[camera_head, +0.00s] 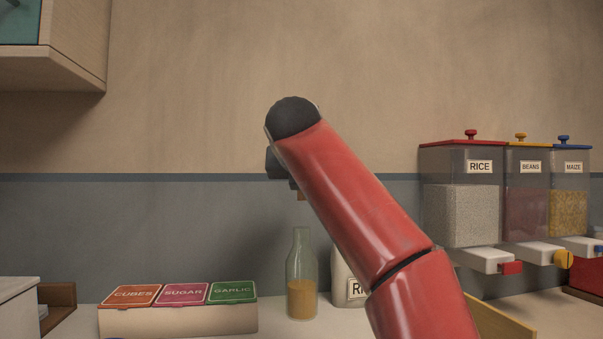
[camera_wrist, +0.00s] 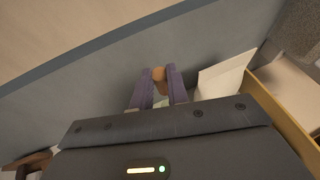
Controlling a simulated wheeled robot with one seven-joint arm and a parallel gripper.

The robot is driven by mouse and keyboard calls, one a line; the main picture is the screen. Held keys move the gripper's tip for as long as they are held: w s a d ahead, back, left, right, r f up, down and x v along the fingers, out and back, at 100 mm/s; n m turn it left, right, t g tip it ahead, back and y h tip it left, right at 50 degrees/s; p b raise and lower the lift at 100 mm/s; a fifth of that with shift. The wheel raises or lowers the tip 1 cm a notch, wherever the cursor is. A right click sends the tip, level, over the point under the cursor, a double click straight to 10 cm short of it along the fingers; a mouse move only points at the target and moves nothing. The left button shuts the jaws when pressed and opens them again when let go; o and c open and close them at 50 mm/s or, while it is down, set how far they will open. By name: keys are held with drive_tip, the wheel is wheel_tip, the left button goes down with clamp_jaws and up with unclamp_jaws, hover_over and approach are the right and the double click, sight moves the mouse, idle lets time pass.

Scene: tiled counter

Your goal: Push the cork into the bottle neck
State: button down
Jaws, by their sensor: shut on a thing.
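A clear glass bottle (camera_head: 302,272) with orange-brown contents stands upright on the counter in the head view. My gripper (camera_wrist: 159,88) is shut on the cork (camera_wrist: 159,74), which sits between the two purple-grey fingers in the wrist view. In the head view a small part of the cork (camera_head: 301,195) shows above the bottle, with a gap between it and the bottle's mouth. My red arm hides most of the gripper there. A pale patch below the cork in the wrist view may be the bottle; I cannot tell.
A box with lids marked CUBES, SUGAR and GARLIC (camera_head: 178,319) stands left of the bottle. A white container (camera_head: 343,270) stands close behind it at right, partly hidden by my arm. Dispensers for rice (camera_head: 461,214), beans and maize are at right.

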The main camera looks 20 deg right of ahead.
drive_tip(key=b, duration=0.1)
hover_over(301, 229)
drive_tip(key=shift+w+d+f, duration=0.1)
drive_tip(key=shift+f, duration=1)
drive_tip(key=shift+w+f, duration=0.1)
drive_tip(key=shift+f, duration=0.95)
drive_tip(key=shift+s+b, duration=0.2)
drive_tip(key=shift+b, duration=0.6)
drive_tip(key=shift+f+b, duration=1.5)
drive_tip(key=shift+b, duration=0.2)
drive_tip(key=c, duration=1.3)
unclamp_jaws()
drive_tip(key=b+v, duration=0.1)
drive_tip(key=v, duration=0.7)
drive_tip(key=shift+b, duration=0.4)
drive_tip(key=shift+w, duration=0.1)
